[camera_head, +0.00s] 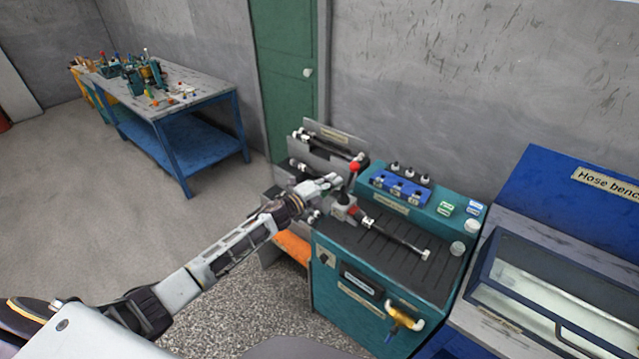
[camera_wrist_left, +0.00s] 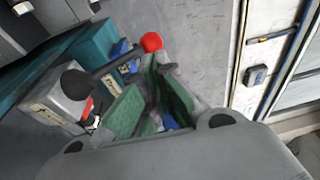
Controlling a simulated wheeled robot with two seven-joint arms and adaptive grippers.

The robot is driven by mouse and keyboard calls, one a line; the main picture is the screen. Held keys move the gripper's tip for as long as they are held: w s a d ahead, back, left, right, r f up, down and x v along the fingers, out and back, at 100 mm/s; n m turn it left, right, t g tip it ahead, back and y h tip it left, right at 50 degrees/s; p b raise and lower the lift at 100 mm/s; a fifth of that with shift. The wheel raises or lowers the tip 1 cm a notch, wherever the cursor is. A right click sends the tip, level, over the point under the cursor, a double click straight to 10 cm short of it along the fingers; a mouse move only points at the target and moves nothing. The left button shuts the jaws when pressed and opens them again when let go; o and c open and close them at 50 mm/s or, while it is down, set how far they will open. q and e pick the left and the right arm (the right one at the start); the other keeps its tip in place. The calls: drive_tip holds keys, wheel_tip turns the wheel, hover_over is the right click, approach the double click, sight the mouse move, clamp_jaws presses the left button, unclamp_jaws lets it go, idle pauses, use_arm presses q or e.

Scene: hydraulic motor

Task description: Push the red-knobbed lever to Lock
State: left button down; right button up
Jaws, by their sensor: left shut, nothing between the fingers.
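The lever's red knob (camera_head: 355,167) stands up over the left end of the teal machine (camera_head: 330,262), on a dark stem above a grey block (camera_head: 343,209). My left gripper (camera_head: 334,179) is shut and empty, just left of the knob in the head view. In the left wrist view the red knob (camera_wrist_left: 151,42) is just beyond the tips of the green-padded fingers (camera_wrist_left: 158,72). I cannot tell whether they touch the lever. No Lock marking is readable. My right gripper is not in view.
A hose (camera_head: 395,233) with metal ends lies across the machine's dark ribbed top. A blue block with several knobs (camera_head: 402,188) stands behind it. A blue hose bench (camera_head: 582,200) is at the right. A blue-framed table (camera_head: 192,120) with tools stands far left.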

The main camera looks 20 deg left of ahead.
use_arm(q)
drive_tip(key=s+a+r, duration=0.2)
drive_tip(key=s+a, duration=0.1)
drive_tip(key=s, duration=0.1)
drive_tip(key=shift+s+r, duration=0.3)
drive_tip(key=shift+s, duration=0.1)
drive_tip(key=shift+n, duration=0.3)
idle(0.4)
